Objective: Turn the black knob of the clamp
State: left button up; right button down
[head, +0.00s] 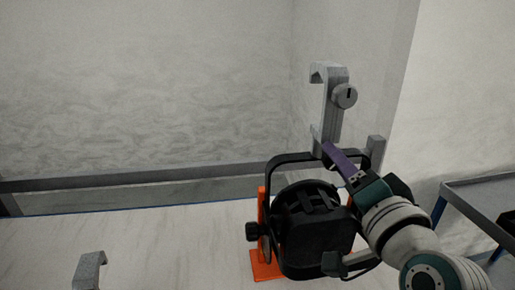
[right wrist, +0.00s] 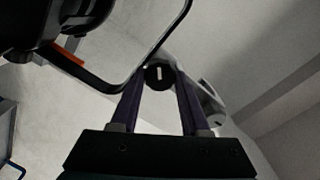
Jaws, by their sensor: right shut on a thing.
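The grey hook clamp (head: 328,106) stands upright above the black yoke of the par can (head: 308,222). A round grey disc with a dark slot (head: 346,95) sits on the clamp's side. My right gripper (head: 328,149) reaches in from the lower right, its purple fingers at the clamp's foot. In the right wrist view the black knob (right wrist: 159,76), with a white mark, lies between the fingertips (right wrist: 160,84), and the gripper is shut on it. In the head view the fingers hide the knob. My left gripper is not in view.
The par can is by an orange stand (head: 266,262) on a pale worktop (head: 150,235). Another grey clamp (head: 88,268) shows at the lower left. A grey-framed cart (head: 470,186) stands at the right. The worktop's middle left is clear.

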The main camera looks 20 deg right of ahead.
jog(key=shift+a+f+m+b, duration=0.15)
jog(key=shift+m+b, duration=0.9)
jog(key=shift+m, duration=4.9)
jog(key=shift+d+f+m+b, duration=0.1)
jog(key=shift+m+b, duration=0.95)
jog(key=shift+m, duration=4.9)
jog(key=shift+c, duration=1.9)
grip_release()
jog(key=shift+s+a, duration=0.1)
jog(key=b+v, duration=0.2)
jog(key=v, duration=0.7)
jog(key=shift+s+b, duration=0.35)
jog(key=shift+b, duration=0.05)
